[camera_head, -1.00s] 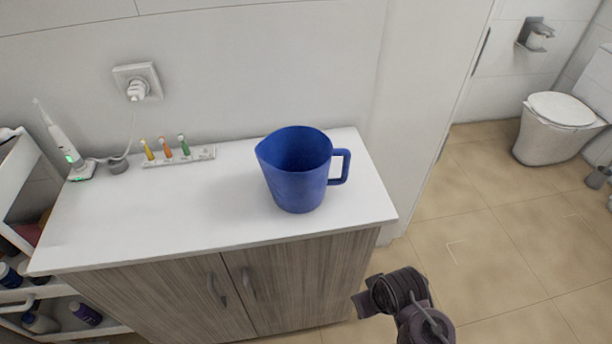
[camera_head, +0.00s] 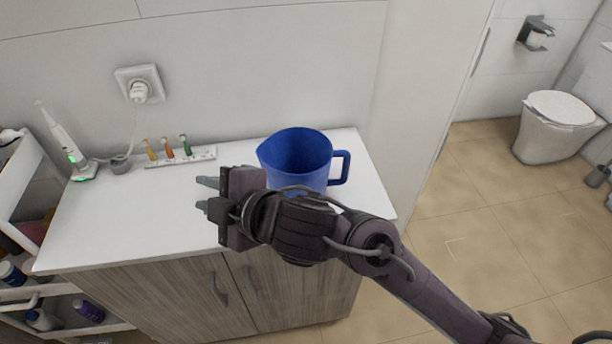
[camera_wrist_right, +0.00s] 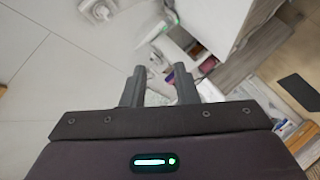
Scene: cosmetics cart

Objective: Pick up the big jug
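The big jug (camera_head: 300,152) is blue, with its handle on the right and its spout on the left. It stands upright on the white countertop (camera_head: 120,225). My right gripper (camera_head: 205,194) is in front and to the left of the jug in the head view, pointing left, and my arm hides the jug's lower part. Its two fingers are apart with nothing between them; they also show apart in the right wrist view (camera_wrist_right: 160,88), where the jug is not visible. My left gripper is not in view.
An electric toothbrush (camera_head: 66,148) stands at the counter's left back. A holder with small coloured brush heads (camera_head: 185,158) lies along the wall below a socket (camera_head: 140,84). A white cart (camera_head: 20,185) with bottles is at the left. The counter's left part is clear.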

